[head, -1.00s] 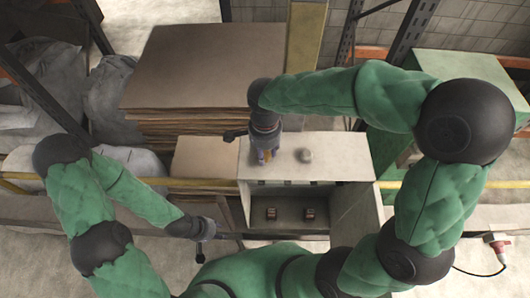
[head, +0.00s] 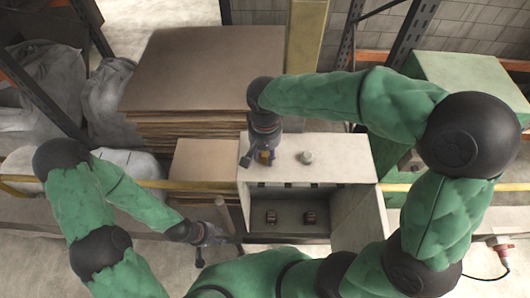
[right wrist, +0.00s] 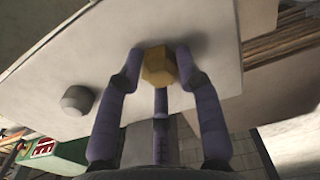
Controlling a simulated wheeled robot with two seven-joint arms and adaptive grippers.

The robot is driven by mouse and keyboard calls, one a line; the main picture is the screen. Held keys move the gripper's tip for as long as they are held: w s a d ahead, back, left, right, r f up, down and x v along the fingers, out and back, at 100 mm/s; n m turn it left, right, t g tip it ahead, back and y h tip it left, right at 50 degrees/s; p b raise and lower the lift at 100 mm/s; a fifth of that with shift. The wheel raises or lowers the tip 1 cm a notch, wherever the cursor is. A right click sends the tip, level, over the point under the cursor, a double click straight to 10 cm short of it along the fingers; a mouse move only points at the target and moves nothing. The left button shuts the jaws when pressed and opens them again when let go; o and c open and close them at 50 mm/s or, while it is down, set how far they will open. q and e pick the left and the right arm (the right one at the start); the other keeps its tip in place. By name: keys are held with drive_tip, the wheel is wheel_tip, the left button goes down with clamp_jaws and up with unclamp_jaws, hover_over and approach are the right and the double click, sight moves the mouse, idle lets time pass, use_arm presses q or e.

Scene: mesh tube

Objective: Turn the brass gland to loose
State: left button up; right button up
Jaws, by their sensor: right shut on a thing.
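The brass gland (right wrist: 158,66) is a yellow faceted piece on the pale top face of the box (head: 335,143). In the right wrist view it sits between the purple fingers of my right gripper (right wrist: 158,72), which are shut on it. In the head view the gland (head: 266,157) shows only as a small yellow patch under my right gripper (head: 262,155). My left gripper (head: 207,246) hangs at the lower left, away from the box; its fingers are too small to judge.
A grey round knob (head: 306,157) stands on the box top to the right of the gland; it also shows in the right wrist view (right wrist: 78,99). Stacked cardboard (head: 205,65) lies behind. A yellow rail (head: 150,183) runs across.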

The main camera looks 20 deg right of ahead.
drive_tip(key=n, duration=0.4)
drive_tip(key=shift+f+n, duration=0.1)
drive_tip(key=shift+n, duration=0.3)
drive_tip(key=n, duration=0.5)
drive_tip(key=shift+p, duration=0.3)
drive_tip(key=n, duration=0.5)
drive_tip(key=shift+p, duration=0.35)
drive_tip(key=n+p, duration=0.1)
drive_tip(key=n, duration=0.4)
drive_tip(key=shift+s, duration=0.1)
drive_tip(key=o, duration=1.2)
drive_tip(key=shift+c, duration=0.2)
